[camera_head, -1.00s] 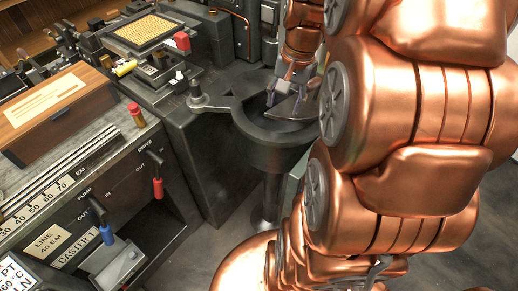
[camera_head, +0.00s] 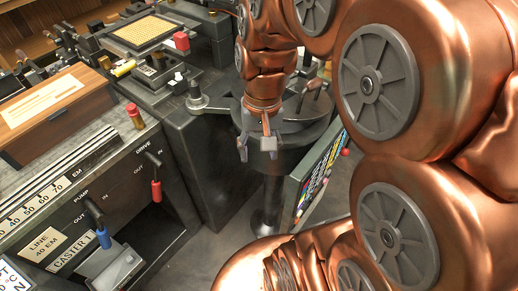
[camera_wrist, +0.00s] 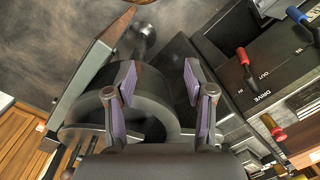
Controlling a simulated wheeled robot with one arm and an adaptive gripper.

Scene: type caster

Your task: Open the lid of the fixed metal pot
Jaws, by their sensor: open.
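The fixed dark metal pot (camera_head: 288,158) stands beside the casting machine, and its round side also shows in the wrist view (camera_wrist: 155,122). A flat dark lid surface (camera_head: 302,112) shows at its top, with a short brown handle (camera_head: 315,86) sticking up at the back right. My gripper (camera_head: 256,146) is open and empty, fingers pointing down, in front of the pot's near-left rim in the head view. My wrist and fingers hide the left part of the pot's top. In the wrist view the open fingers (camera_wrist: 160,78) straddle the view of the pot's side. I cannot tell any contact.
The machine with a red-handled lever (camera_head: 156,188) and a blue-handled lever (camera_head: 105,236) stands left. A post with a round base (camera_head: 196,98) is left of the pot. A panel with coloured marks (camera_head: 322,178) stands right of the pot. Floor is open below.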

